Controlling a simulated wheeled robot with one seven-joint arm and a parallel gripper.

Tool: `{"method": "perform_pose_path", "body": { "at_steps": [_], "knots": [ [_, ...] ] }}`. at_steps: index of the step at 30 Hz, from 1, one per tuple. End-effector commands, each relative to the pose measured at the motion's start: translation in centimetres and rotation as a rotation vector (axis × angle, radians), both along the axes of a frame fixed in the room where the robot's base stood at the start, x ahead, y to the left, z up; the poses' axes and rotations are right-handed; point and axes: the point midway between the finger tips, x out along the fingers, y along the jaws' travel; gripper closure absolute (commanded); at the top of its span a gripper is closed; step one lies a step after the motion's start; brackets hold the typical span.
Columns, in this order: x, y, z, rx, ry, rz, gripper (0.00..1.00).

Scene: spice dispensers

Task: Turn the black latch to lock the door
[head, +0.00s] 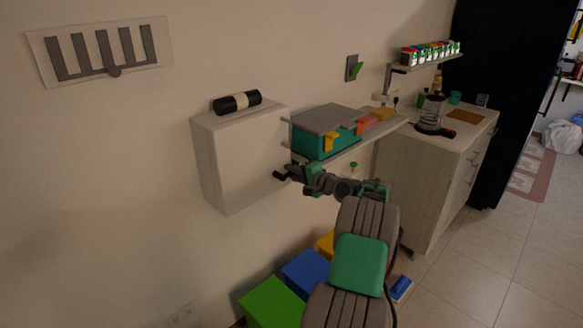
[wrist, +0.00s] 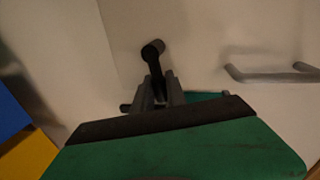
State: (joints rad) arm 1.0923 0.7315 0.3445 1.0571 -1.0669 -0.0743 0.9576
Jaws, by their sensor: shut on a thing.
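The black latch (wrist: 153,52) stands out from a pale surface in the upper middle of the wrist view. Its lever runs down between the fingers of my gripper (wrist: 155,97), which is shut on it. In the head view the gripper (head: 292,173) is at the lower right side of a white wall cabinet (head: 222,165). A dark bit of the latch (head: 279,176) shows just left of the fingers. The lever's lower end is hidden by the fingers. I cannot tell which door edge the latch meets.
A grey bar handle (wrist: 272,76) is to the right in the wrist view. A green box with a grey lid (head: 315,142) sits on a shelf beside the cabinet. Green and blue boxes (head: 272,303) (head: 305,272) stand below.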

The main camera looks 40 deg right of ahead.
Motion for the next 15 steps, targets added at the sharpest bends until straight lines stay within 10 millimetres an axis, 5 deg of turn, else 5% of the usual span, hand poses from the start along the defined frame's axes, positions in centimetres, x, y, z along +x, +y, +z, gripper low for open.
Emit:
{"method": "perform_pose_path", "body": {
  "at_steps": [15],
  "knots": [
    [-0.03, -0.05, -0.76, 0.165, 0.006, 0.000, 1.00]
  ]
}}
